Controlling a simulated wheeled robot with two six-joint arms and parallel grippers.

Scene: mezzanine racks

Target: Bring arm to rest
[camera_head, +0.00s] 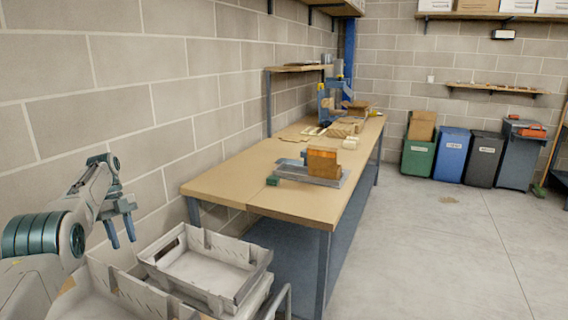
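My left arm comes in from the lower left, and its gripper (122,228) hangs in the air with the fingers pointing down. The two blue-grey fingers stand apart with nothing between them. The gripper is left of the wooden workbench (225,186) and above and left of a grey-white crate (259,257). My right arm and gripper are not in the picture.
Grey-white crates stand at the bottom, close to my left arm. A block wall runs along the left. The bench holds an orange-brown block (322,163) on a grey plate. Bins, including a blue bin (451,157), line the back wall.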

